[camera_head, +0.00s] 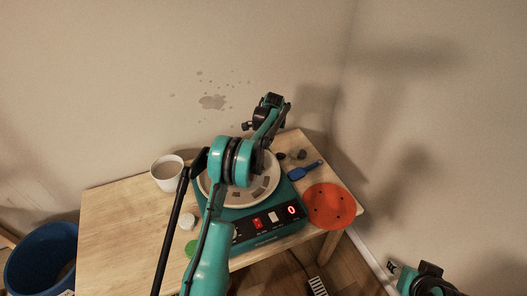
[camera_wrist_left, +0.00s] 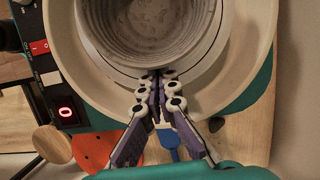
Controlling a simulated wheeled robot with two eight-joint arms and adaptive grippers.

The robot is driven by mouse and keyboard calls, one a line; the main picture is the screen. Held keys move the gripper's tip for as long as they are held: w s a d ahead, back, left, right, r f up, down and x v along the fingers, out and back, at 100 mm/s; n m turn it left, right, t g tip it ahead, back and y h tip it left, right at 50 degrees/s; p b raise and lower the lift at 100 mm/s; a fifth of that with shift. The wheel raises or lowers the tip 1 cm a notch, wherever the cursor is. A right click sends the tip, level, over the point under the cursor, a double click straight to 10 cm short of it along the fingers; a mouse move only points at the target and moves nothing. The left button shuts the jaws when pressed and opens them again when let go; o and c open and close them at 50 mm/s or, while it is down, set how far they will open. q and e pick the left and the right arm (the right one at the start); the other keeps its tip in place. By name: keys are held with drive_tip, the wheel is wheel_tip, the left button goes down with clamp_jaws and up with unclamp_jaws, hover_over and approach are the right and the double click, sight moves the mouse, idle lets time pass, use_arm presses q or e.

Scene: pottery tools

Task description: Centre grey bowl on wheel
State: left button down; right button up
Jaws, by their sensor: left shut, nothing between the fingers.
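The grey bowl (camera_wrist_left: 150,28) stands on the pale wheel head (camera_wrist_left: 228,42) inside the cream splash pan (camera_wrist_left: 252,75). The wrist view cuts off the bowl's far side, so I cannot tell whether it is centred. In the head view my left arm hides the bowl, and part of the wheel's pan (camera_head: 208,188) shows around the arm. My left gripper (camera_wrist_left: 157,80) is shut and empty, with its fingertips at the bowl's near outer wall, seemingly touching it. My right gripper (camera_head: 398,274) is only partly in view at the lower right, away from the table.
The teal wheel base (camera_head: 285,222) has a control panel with a red 0. A white mug (camera_head: 167,177) stands left of it. An orange disc (camera_head: 330,206) and a blue-handled tool (camera_head: 304,171) lie to the right. A small white jar (camera_head: 187,221) and green item (camera_head: 192,247) are near the front.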

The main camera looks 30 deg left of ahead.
use_arm(q)
drive_tip(key=shift+s+a, duration=0.35)
drive_tip(key=shift+s, duration=0.1)
drive_tip(key=shift+s+a, duration=0.5)
drive_tip(key=shift+s, duration=0.15)
